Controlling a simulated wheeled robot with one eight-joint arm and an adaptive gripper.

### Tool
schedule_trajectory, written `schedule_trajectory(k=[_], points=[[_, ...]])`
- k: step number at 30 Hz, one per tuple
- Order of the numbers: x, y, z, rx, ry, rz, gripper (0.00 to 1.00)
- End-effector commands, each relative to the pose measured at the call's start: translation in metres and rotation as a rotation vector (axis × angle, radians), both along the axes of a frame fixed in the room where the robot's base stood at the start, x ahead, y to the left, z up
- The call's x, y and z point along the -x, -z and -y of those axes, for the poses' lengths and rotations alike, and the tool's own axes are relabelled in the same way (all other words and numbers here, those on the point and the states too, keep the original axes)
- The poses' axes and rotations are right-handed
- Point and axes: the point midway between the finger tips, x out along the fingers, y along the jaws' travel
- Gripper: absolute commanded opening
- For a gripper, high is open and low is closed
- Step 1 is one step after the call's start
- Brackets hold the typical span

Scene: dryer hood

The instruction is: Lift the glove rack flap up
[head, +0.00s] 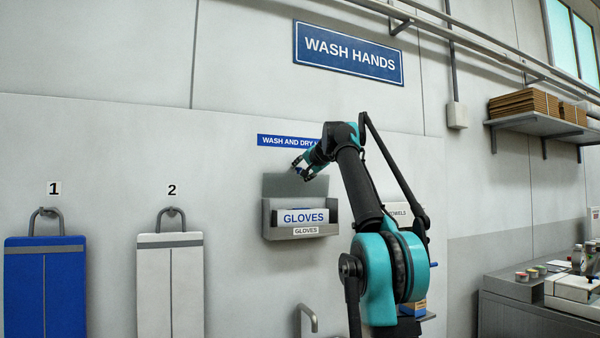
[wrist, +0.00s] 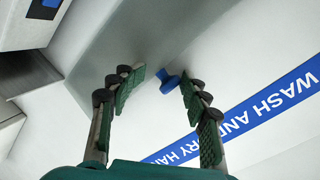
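The glove rack (head: 268,222) is a grey wall box holding a "GLOVES" carton (head: 303,216). Its grey flap (head: 288,187) stands raised above the box, close to the wall. In the wrist view the flap (wrist: 130,35) shows as a grey panel with a blue knob (wrist: 168,82) at its edge. My gripper (head: 301,167) is at the flap's upper right edge. In the wrist view my gripper (wrist: 163,80) has its fingers apart, with the knob between the tips, nearer the right one. Whether that finger touches the knob I cannot tell.
A "WASH AND DRY" sign (head: 285,140) is on the wall just above the flap. A tap (head: 307,317) stands below the rack. Hanging aprons, blue (head: 45,290) and white (head: 170,290), are at the left. The wall between them and the rack is clear.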

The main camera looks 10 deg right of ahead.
Motion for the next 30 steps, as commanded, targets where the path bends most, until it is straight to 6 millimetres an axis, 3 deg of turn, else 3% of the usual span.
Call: schedule_trajectory(k=[17,30], points=[[0.009,-0.003,0.0,0.0,-0.004,-0.001,0.41],[0.078,-0.023,0.024,0.0,-0.001,-0.001,0.41]])
